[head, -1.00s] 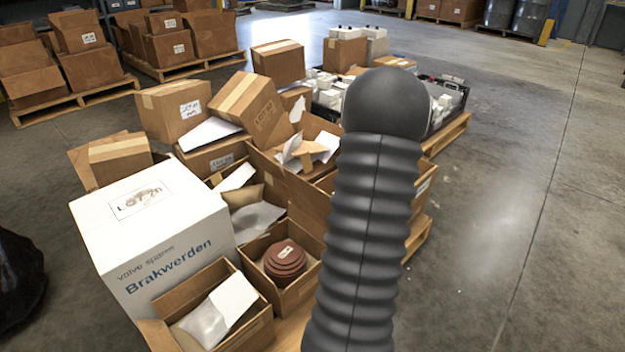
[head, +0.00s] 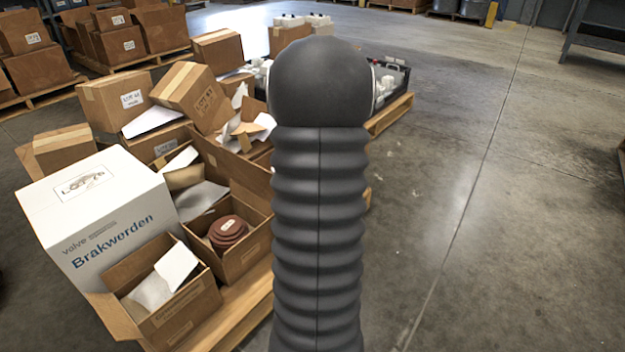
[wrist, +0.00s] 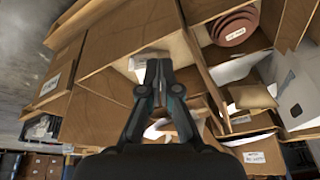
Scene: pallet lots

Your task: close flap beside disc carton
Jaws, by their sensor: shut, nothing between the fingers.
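The disc carton (head: 255,255) is an open brown box holding a stack of dark red discs (head: 228,232) with a white label. The discs (wrist: 236,26) also show at the top of the wrist view. Left of it, in the head view, stands an open carton with packing sheets and a flap (head: 112,316) folded outward. In the wrist view, a brown panel (wrist: 132,48) lies behind my fingers; I cannot tell if it is a flap. My gripper (wrist: 158,64) is shut and empty over open cartons near the disc carton. My arm hides it in the head view.
A white Brakwerden box (head: 100,210) stands left of the cartons. Taped and open cartons (head: 195,97) are piled behind. A black tray (head: 393,78) with white items is behind my arm. Clear concrete floor (head: 480,210) lies to the right.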

